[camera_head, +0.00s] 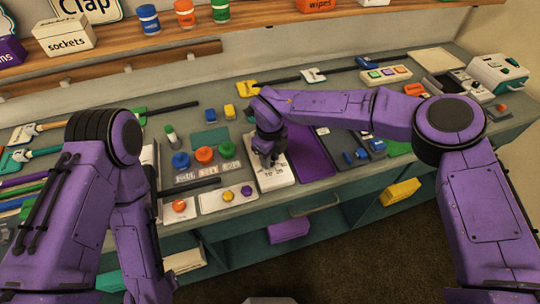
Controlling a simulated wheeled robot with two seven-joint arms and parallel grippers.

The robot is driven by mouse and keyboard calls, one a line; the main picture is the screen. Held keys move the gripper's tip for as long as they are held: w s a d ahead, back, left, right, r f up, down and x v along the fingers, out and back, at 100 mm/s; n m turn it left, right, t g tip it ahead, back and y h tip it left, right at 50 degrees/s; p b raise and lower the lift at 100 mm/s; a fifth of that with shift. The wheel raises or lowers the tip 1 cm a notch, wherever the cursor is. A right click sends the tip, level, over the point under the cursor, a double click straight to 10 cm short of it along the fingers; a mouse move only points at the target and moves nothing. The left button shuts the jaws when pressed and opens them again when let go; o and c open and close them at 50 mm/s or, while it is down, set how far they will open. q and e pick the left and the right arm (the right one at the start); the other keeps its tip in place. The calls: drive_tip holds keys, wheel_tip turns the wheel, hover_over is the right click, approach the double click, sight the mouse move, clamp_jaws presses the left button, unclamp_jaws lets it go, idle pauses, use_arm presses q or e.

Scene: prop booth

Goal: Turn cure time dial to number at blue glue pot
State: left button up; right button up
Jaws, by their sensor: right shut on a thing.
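A blue glue pot (181,160) stands on the bench at the left end of a short row, with a small label card (185,177) in front of it. The number on the card is too small to read. A white dial panel (279,181) with dark markings lies to the right of the row. My right gripper (268,162) points down over this panel and is shut on the cure time dial, which it mostly hides. The dial's setting cannot be read. My left arm is at the left, but its gripper is not in view.
A red pot (204,154) and a green pot (227,149) stand beside the blue one, with their own cards. A panel with coloured knobs (227,196) lies in front. A purple mat (308,158) lies right of the dial panel. Long-handled tools lie at the left.

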drive_tip(key=o, duration=1.1)
drive_tip(key=shift+c, duration=0.2)
wheel_tip(320, 180, up, 11)
drive_tip(key=b, duration=0.3)
drive_tip(key=shift+f, duration=0.2)
drive_tip(key=shift+d, duration=0.1)
